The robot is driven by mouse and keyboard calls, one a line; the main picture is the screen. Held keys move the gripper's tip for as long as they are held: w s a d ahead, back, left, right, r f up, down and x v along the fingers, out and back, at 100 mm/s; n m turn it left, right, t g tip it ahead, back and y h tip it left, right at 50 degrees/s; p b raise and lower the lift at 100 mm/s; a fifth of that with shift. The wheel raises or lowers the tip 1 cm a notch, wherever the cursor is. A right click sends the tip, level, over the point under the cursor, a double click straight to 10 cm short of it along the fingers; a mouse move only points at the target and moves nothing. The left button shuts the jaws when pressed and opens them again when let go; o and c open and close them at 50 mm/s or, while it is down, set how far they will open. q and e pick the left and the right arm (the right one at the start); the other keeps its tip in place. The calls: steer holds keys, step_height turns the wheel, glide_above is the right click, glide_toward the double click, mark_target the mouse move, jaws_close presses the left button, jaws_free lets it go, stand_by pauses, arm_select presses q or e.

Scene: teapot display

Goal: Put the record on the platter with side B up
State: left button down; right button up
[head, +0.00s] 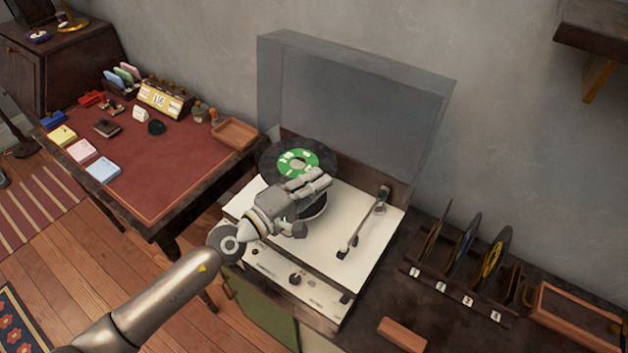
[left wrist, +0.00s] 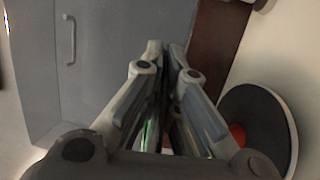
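A black record with a green label (head: 311,157) is above the rear left of the record player (head: 350,262) in the head view. White marks on the label are too small to read. My left gripper (head: 322,181) is at the record's near edge and shut on it. In the left wrist view the fingers (left wrist: 168,55) are close together, with a thin green-edged strip between them. The dark round platter (head: 316,211) is partly hidden under my gripper. It shows in the left wrist view (left wrist: 240,107) with a reddish centre. My right gripper is not in view.
The raised lid (head: 350,105) stands behind the player. The tonearm (head: 364,222) lies on the right of the deck, clear of the platter. A rack with several records (head: 463,285) stands to the right. A red-topped desk (head: 160,175) is at left.

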arm_select(q)
steer(key=shift+s, duration=0.1)
step_height(320, 180, down, 7)
steer(key=b, duration=0.6)
steer(key=shift+b, duration=0.4)
stand_by(1.0)
steer(key=c, duration=1.6)
jaws_free()
steer(key=shift+o, duration=0.2)
